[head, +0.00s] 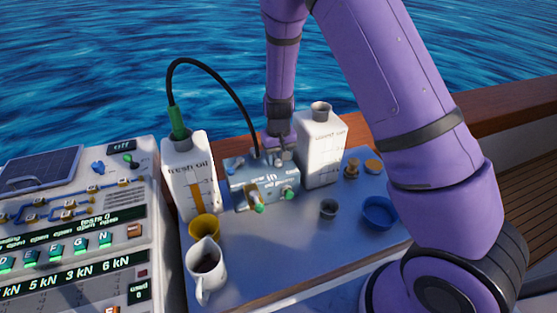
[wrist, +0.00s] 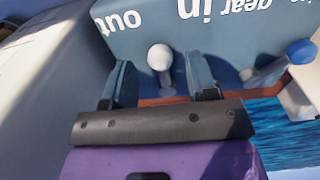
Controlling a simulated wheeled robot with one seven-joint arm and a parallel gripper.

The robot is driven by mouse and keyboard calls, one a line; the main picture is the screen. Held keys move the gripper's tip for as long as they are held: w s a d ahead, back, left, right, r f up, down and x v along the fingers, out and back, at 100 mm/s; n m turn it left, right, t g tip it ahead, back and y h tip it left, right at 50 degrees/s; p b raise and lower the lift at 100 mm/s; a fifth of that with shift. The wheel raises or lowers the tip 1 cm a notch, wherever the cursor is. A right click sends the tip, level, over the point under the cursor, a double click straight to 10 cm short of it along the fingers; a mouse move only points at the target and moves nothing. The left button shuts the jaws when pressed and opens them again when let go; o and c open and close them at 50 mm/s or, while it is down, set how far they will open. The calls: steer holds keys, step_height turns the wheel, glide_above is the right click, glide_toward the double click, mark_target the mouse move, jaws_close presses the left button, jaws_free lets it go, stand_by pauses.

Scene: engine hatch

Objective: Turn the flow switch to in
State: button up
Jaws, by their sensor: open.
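A blue-grey box (head: 262,183) stands between two white canisters in the head view, with "in" on its face and small levers on its front. In the wrist view the box (wrist: 235,35) shows the words "out" and "in" upside down. A round pale knob (wrist: 159,57) sits on it, between those words. My gripper (wrist: 160,78) is open, with one finger on each side of this knob; I cannot tell whether they touch it. In the head view my gripper (head: 280,150) is at the back of the box, its fingers mostly hidden. Another knob (wrist: 301,51) is at the right.
The "fresh oil" canister (head: 180,170) with a black hose stands left of the box, another white canister (head: 319,155) right. A white jug (head: 207,268), yellow cup (head: 204,228) and blue bowl (head: 380,212) stand in front. A control panel (head: 145,215) is at left.

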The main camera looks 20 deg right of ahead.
mark_target(265, 165)
steer(key=shift+f, duration=0.85)
steer(key=shift+c, duration=0.2)
steer(key=c, duration=0.9)
steer(key=shift+a, duration=0.1)
steer(key=m, duration=0.1)
steer(key=a+m, duration=0.1)
steer(key=m, duration=0.1)
steer(key=a+m, duration=0.1)
steer(key=m, duration=0.1)
steer(key=shift+w+a, duration=0.1)
steer(key=shift+w, duration=0.15)
steer(key=shift+w+a+m, duration=0.3)
steer(key=shift+a+m, duration=0.1)
steer(key=shift+m, duration=0.6)
steer(key=shift+w+a+m, duration=0.25)
steer(key=shift+a+m, duration=0.15)
steer(key=shift+m, duration=0.6)
